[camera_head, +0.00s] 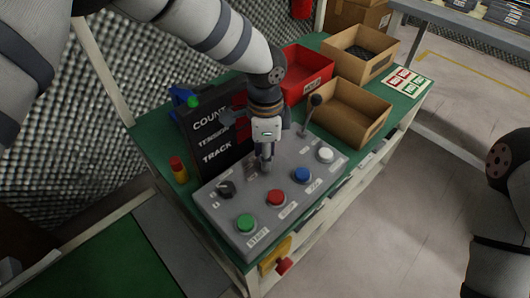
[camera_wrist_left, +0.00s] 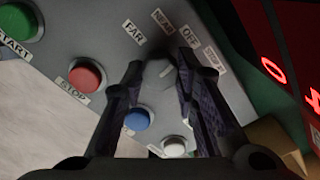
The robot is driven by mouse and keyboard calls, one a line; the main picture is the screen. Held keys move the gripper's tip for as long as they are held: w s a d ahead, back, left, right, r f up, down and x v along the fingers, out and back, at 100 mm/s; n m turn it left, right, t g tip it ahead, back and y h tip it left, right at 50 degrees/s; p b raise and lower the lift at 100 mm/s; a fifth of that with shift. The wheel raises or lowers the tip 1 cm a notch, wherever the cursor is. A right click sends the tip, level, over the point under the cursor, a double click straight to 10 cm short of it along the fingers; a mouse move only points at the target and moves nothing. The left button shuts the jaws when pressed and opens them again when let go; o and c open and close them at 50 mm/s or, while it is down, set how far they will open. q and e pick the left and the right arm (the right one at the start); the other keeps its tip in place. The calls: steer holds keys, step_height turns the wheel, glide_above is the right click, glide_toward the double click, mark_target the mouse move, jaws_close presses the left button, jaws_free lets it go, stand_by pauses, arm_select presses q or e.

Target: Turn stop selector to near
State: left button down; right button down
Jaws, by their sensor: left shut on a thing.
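The grey control panel (camera_head: 222,213) lies on the green bench. The stop selector (camera_wrist_left: 163,70) is between my left fingers in the wrist view, largely dark and shaded. The labels FAR (camera_wrist_left: 133,32), NEAR (camera_wrist_left: 163,21), OFF (camera_wrist_left: 188,36) and STOP (camera_wrist_left: 214,61) fan around it. I cannot tell which label its pointer faces. My left gripper (camera_head: 265,163) comes down from above and is shut on the selector; it also shows in the wrist view (camera_wrist_left: 162,64). In the head view, the gripper hides the selector. My right gripper is out of view; only part of that arm shows.
Green (camera_head: 245,223), red (camera_head: 276,197), blue (camera_head: 302,175) and white (camera_head: 325,154) buttons line the panel's front. A black knob (camera_head: 226,188) is at its left, a lever (camera_head: 314,108) at its back right. The display board (camera_head: 205,135), red bin (camera_head: 307,70) and cardboard box (camera_head: 350,110) stand behind.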

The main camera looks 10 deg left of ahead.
arm_select(q)
steer(key=n, duration=0.3)
steer(key=shift+r+n+p, duration=0.1)
steer(key=shift+n+p, duration=0.3)
steer(key=shift+n, duration=1.9)
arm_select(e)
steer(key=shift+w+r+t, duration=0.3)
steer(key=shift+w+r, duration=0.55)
arm_select(q)
steer(key=c, duration=1.2)
jaws_free()
steer(key=shift+c, duration=0.2)
step_height(320, 180, up, 12)
